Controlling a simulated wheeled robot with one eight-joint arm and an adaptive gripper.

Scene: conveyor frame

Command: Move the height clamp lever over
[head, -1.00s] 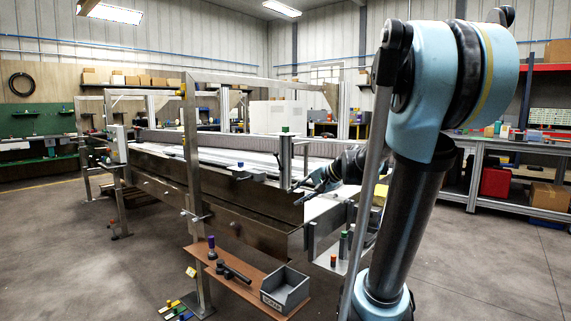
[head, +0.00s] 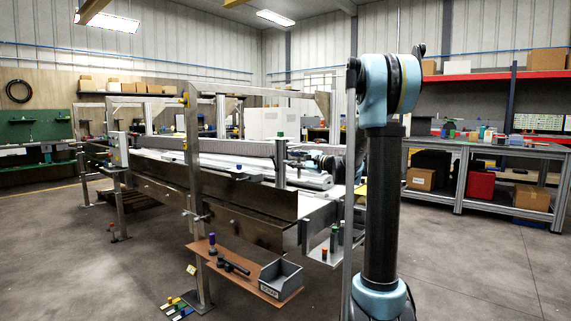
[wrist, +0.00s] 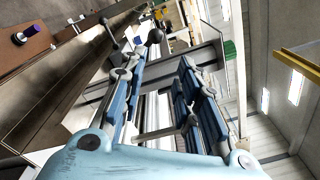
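A lever with a dark round knob (wrist: 154,37) shows in the wrist view, just beyond my left fingertip; I take it for the height clamp lever. Its root is hidden behind the finger, and I cannot tell whether they touch. A steel post (head: 279,163) with a green cap (head: 279,133) stands at the near side of the conveyor; the green cap also shows in the wrist view (wrist: 230,48). My gripper (wrist: 163,60) is open, its blue-grey fingers apart across the post with nothing visibly held. In the head view my gripper (head: 300,157) is small, right beside the post.
A brown shelf (head: 228,272) with a grey bin (head: 281,280) and a purple-topped part (head: 212,243) juts out in front. A tall steel upright (head: 193,150) stands left of the post. A second dark-knobbed handle (wrist: 103,20) shows left in the wrist view.

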